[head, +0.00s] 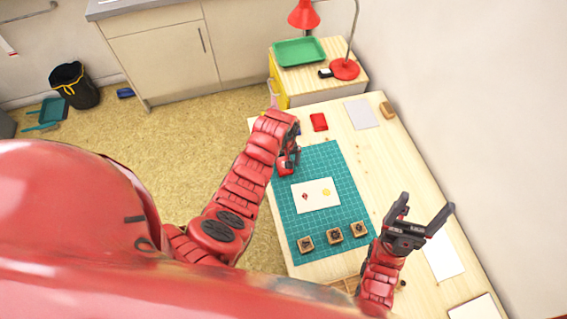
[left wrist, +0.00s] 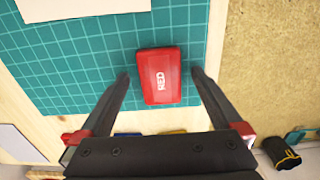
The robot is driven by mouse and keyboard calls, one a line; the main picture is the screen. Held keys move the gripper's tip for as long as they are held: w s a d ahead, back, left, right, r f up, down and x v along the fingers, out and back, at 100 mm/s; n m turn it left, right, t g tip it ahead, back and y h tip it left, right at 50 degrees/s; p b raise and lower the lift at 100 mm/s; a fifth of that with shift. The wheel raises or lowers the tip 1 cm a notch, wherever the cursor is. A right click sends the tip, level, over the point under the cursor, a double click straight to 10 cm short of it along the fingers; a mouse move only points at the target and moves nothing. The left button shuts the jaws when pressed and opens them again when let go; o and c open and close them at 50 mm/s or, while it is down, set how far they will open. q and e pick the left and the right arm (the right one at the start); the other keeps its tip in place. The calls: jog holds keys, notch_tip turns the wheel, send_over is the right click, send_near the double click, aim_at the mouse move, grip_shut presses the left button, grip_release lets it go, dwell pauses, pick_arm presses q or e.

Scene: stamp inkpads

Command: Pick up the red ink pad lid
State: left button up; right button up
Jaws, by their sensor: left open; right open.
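A red ink pad lid (left wrist: 161,75) marked "RED" lies on the green mat (left wrist: 110,42) near its edge in the left wrist view. It shows between the two open fingers of my left gripper (left wrist: 160,73), with a gap on each side; no finger visibly touches it. In the head view my left gripper (head: 291,158) is over the mat's far left corner, and the lid (head: 285,168) is partly hidden under it. My right gripper (head: 426,203) is open and empty above the right side of the table.
A second red piece (head: 319,122) lies on bare wood beyond the mat. A white card (head: 316,195) and several wooden stamps (head: 334,235) are on the mat. Blue and yellow bits show behind my left gripper in the wrist view. Floor lies beyond the table's left edge.

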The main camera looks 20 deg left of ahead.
pick_arm(q)
jog(key=c, duration=1.4)
